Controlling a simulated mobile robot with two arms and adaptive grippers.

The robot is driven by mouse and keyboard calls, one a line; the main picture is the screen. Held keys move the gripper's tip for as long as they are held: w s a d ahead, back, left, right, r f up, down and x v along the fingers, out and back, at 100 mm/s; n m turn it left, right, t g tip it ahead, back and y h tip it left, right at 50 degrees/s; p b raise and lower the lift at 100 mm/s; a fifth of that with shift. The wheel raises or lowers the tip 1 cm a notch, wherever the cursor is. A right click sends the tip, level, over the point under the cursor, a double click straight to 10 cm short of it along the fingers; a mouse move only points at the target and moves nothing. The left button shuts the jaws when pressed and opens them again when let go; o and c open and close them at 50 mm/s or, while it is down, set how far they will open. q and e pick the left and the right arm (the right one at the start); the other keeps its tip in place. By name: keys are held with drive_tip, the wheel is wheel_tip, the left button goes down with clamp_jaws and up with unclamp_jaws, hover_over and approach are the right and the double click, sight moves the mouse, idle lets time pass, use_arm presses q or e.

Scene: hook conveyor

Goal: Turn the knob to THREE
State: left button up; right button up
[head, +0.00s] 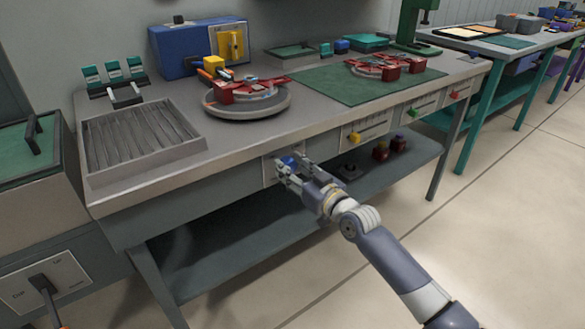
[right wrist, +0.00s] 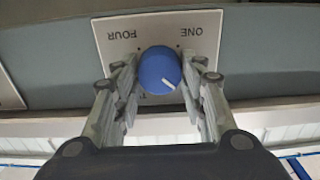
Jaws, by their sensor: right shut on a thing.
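The blue round knob (head: 288,161) sits on a pale plate (head: 269,172) on the front edge of the workbench. My right gripper (head: 293,169) reaches it from the front and is shut on it. In the right wrist view the knob (right wrist: 158,68) lies between the two fingers (right wrist: 158,82), one on each side. Its white mark points to the lower right. The plate (right wrist: 157,28) appears upside down there, with FOUR at upper left and ONE at upper right. The lower labels are mostly hidden by the fingers and knob. My left gripper is out of view.
On the same bench front, plates with yellow (head: 354,138), green (head: 412,112) and red (head: 454,94) controls lie further right. A grey ribbed tray (head: 190,150) and a round turntable (head: 245,112) stand on top. A lower shelf (head: 235,243) runs beneath. The floor in front is clear.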

drive_tip(key=shift+m, duration=0.3)
drive_tip(key=m, duration=0.5)
drive_tip(key=shift+w+d, duration=0.1)
drive_tip(key=m, duration=0.3)
drive_tip(key=shift+f, duration=0.1)
drive_tip(key=shift+m, duration=0.9)
drive_tip(key=m+p, duration=0.1)
drive_tip(key=m, duration=0.3)
drive_tip(key=shift+d, duration=0.1)
drive_tip(key=shift+f+m+p, duration=0.15)
drive_tip(key=shift+m+p, duration=0.15)
drive_tip(key=shift+m, duration=1.2)
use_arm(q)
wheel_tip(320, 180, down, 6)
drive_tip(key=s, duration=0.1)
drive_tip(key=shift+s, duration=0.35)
use_arm(e)
drive_tip(key=shift+m, duration=0.3)
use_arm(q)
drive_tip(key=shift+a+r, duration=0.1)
